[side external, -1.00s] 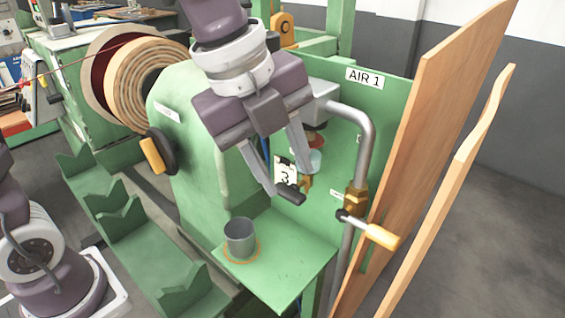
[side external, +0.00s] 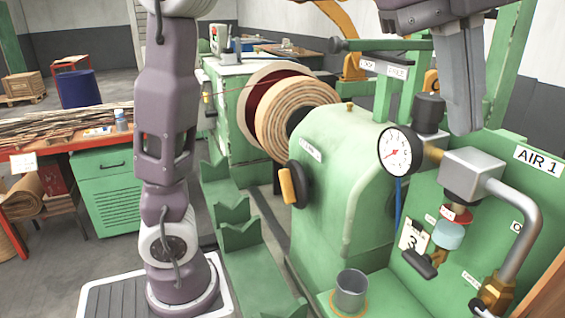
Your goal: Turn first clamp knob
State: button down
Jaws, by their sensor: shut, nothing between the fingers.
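My gripper (side external: 464,125) is at the upper right, pointing down, its fingers together with nothing between them. It hangs above the grey valve box (side external: 472,170) and right of a black cylindrical knob (side external: 430,108). A black handle (side external: 420,263) sits lower on the green panel, by a white tag marked 3 (side external: 412,238), clear of my gripper. Another black knob with a yellow grip (side external: 288,187) is on the green housing (side external: 335,165). I cannot tell which of these is the first clamp knob.
A pressure gauge (side external: 399,151) and a bent grey pipe (side external: 525,215) stand close to my gripper. A lever bar (side external: 385,45) crosses above the housing. A grey cup (side external: 350,290) stands on the green shelf. A wound coil (side external: 295,115) is behind.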

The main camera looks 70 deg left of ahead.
jog(key=a+n+y, duration=0.2)
jog(key=a+n, duration=0.4)
jog(key=a, duration=0.1)
jog(key=n+y, duration=0.3)
jog(key=n, duration=1.4)
send_over(284, 172)
jog(key=s+d, duration=0.1)
jog(key=d, duration=0.3)
notch_tip(284, 172, down, 20)
jog(key=shift+s+a+f, duration=0.1)
jog(key=shift+a+f, duration=0.65)
jog(key=shift+a, duration=0.1)
jog(key=shift+a+f, duration=0.3)
jog(key=shift+a, duration=0.2)
